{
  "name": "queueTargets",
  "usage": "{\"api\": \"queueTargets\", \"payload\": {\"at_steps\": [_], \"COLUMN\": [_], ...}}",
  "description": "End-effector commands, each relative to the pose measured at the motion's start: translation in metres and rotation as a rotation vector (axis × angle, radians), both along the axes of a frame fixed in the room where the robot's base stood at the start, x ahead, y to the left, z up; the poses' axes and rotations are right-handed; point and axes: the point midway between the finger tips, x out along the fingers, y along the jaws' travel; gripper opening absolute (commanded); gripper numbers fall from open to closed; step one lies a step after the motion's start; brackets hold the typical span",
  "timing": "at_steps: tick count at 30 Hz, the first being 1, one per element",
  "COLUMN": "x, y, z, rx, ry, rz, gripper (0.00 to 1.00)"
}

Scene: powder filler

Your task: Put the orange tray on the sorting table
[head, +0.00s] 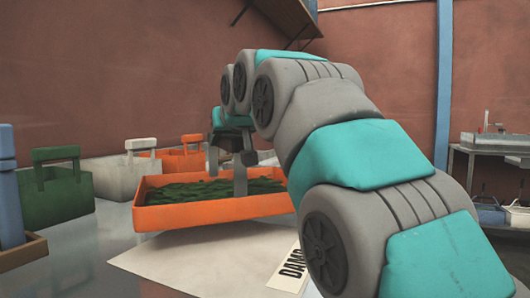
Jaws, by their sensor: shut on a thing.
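The orange tray (215,212), filled with dark green leaves (190,192), is in the middle left of the head view, over a pale sheet on a grey table (75,262). It looks slightly tilted. I cannot tell whether its underside touches the sheet. My gripper (227,168) points down at the tray's far side, with one finger inside the tray and the other beyond the far rim. It is shut on the tray's far wall. My arm hides the tray's right end. No label shows which surface is the sorting table.
The pale sheet (180,262) has a label (288,270) partly reading "DAM". Green (55,195), white (115,180) and orange (182,160) handled bins stand behind and left of the tray. Blue posts in a wooden holder (20,252) are at the left edge. A metal bench (490,150) stands far right.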

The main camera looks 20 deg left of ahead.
Motion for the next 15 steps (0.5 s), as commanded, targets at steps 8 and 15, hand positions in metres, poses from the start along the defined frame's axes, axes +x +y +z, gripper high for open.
{"api": "queueTargets", "payload": {"at_steps": [8,15], "x": [0.029,0.031], "y": [0.007,0.007], "z": [-0.002,-0.005], "rx": [0.001,0.001], "ry": [-0.001,-0.002], "rz": [0.000,0.000], "gripper": [0.00,0.00]}}
